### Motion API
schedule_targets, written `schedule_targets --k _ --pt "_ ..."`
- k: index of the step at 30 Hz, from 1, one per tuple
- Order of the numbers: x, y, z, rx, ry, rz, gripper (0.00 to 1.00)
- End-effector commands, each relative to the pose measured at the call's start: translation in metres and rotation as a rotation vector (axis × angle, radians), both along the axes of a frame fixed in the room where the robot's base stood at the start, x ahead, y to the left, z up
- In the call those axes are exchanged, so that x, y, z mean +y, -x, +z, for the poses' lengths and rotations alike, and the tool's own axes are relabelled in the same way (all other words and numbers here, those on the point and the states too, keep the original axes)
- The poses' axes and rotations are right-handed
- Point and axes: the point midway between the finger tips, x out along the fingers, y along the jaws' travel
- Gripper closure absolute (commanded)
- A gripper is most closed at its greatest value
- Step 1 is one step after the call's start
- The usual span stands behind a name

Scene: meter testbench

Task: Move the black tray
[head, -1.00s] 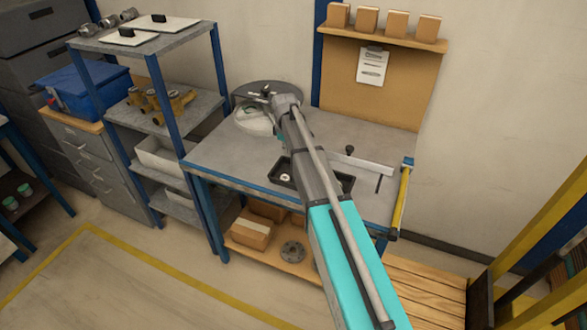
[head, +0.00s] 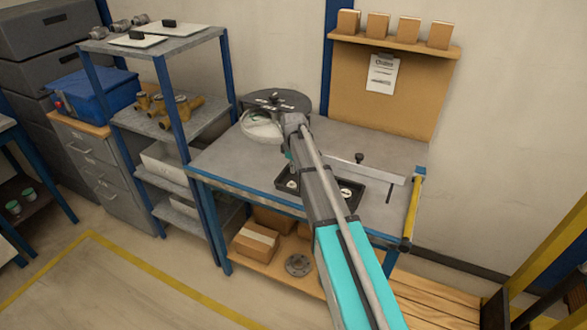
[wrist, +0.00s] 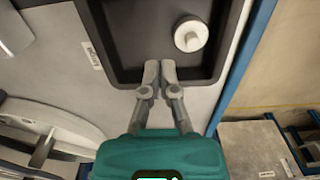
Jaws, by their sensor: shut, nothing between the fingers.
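The black tray (wrist: 118,50) lies on the grey bench top, near its front edge. In the head view the tray (head: 284,186) is partly hidden behind my arm. A white round part (wrist: 191,34) sits inside it, and pale round parts also show in it in the head view. My gripper (wrist: 160,70) is shut and empty, its fingertips together over the tray's rim at its side nearest the gripper. I cannot tell whether they touch the rim. In the head view the fingers are hidden.
A round dark-topped device (head: 275,101) stands at the back left of the bench (head: 232,160). A shelf rack (head: 185,120) stands close on the left.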

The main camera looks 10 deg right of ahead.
Motion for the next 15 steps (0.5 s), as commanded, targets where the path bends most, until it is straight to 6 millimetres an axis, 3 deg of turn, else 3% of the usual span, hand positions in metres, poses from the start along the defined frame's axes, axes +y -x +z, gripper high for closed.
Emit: schedule_targets --k 15 --pt "0.001 0.0 -0.043 0.0 0.0 0.001 1.0"
